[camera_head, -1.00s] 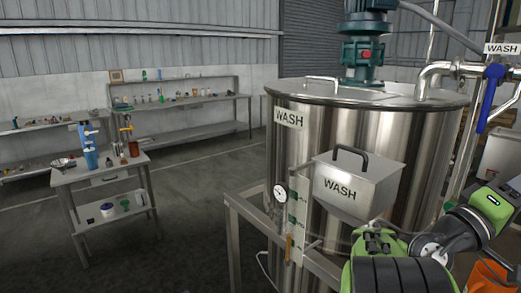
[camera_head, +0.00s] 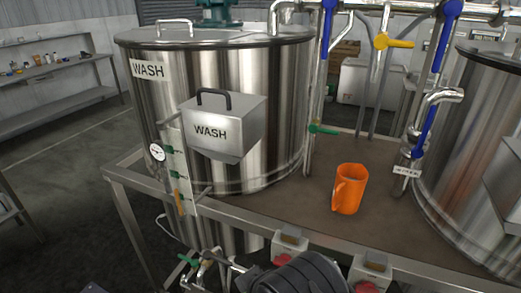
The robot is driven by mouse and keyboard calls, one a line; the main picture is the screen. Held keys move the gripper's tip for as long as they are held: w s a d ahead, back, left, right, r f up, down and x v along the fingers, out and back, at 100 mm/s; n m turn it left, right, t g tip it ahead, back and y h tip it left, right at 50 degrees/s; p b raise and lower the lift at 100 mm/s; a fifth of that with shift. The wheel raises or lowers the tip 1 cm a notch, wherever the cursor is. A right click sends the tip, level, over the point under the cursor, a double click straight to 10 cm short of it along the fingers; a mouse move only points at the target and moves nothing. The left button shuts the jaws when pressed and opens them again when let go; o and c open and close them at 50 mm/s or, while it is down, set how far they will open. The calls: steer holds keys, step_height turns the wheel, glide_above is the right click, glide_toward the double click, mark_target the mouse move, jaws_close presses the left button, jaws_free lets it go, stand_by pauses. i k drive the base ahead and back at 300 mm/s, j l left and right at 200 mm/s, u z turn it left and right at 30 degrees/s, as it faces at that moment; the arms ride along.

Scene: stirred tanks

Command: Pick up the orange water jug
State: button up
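The orange water jug (camera_head: 350,188) stands upright on the brown platform between the two steel tanks. Its handle is on its left side, and nothing covers it. It is near the platform's front edge. My gripper is not in view.
The steel WASH tank (camera_head: 250,95) stands left of the jug, with a WASH box on its front. Another steel tank (camera_head: 455,150) stands to the right. Pipes with blue valve handles (camera_head: 425,130) rise behind. The platform (camera_head: 305,205) around the jug is bare.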

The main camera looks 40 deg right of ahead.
mark_target(345, 192)
steer(key=z, duration=1.35)
steer(key=j+u, duration=0.2)
steer(key=u, duration=0.3)
